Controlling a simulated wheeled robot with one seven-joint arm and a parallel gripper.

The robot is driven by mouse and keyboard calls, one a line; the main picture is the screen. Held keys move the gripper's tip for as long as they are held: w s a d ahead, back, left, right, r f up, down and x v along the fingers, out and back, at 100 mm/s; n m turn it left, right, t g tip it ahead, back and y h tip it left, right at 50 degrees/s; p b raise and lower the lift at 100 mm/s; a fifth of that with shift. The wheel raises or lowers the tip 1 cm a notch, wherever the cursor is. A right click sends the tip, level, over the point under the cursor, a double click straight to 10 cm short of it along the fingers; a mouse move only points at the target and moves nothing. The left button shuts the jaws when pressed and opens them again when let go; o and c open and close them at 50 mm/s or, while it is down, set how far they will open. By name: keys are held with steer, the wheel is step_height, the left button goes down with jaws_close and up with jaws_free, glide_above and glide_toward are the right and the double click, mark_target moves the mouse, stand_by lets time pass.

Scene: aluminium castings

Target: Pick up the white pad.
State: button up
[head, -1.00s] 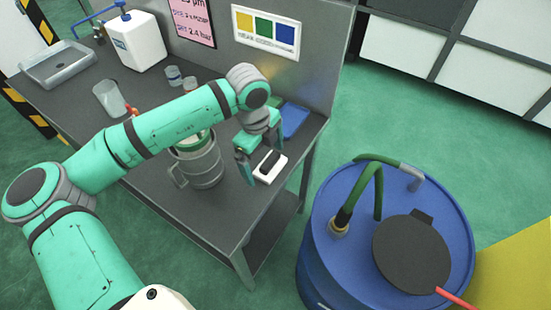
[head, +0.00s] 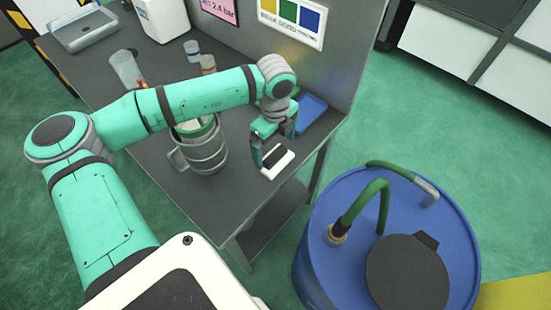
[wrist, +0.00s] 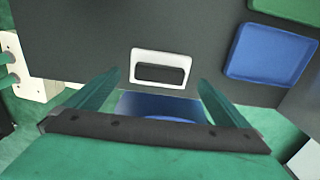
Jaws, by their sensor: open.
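The white pad (head: 277,164) is a small white block with a black grip on top. It lies flat near the front right end of the grey workbench (head: 205,203). My gripper (head: 275,152) is open and empty, pointing down close to the pad. In the wrist view the pad (wrist: 160,57) shows whole, beyond and between the fingertips of my gripper (wrist: 160,78). The fingers do not appear to touch it. In the head view a finger partly overlaps the pad's left side.
A metal jug (head: 203,155) stands just left of my gripper. A blue drum (head: 320,275) with a green hose stands right of the bench.

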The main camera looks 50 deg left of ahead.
mark_target(275, 154)
steer(key=shift+f, duration=2.75)
steer(key=c, duration=0.8)
